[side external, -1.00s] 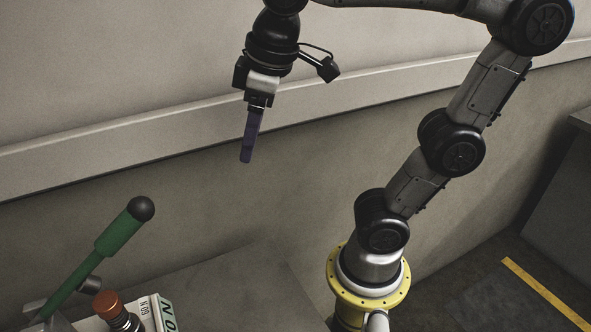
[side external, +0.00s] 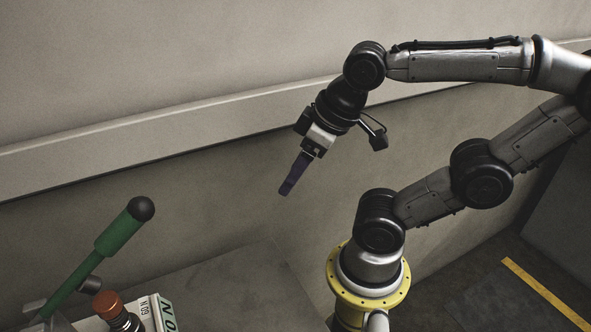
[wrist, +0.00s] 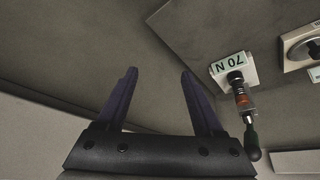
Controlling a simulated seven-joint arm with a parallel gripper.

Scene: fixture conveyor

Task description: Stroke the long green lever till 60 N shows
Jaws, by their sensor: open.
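The green lever (side external: 96,262) slants up to the right at the lower left of the side view, with a black ball knob (side external: 141,208) on top. It also shows at the right of the wrist view (wrist: 250,134). Beside its foot is a white box with a green-edged panel (wrist: 230,65), which seems to read 70 N in the wrist view. The panel is partly cut off in the side view (side external: 164,314). Smaller print on the box (side external: 146,306) seems to read 60 N. My gripper (side external: 285,191) is open and empty, in the air well right of the knob.
An orange-brown cap on a black post (side external: 106,303) stands close to the lever. A white unit with a round dial (wrist: 308,46) is at the wrist view's right edge. The grey tabletop (side external: 235,295) right of the box is clear. A wall runs behind.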

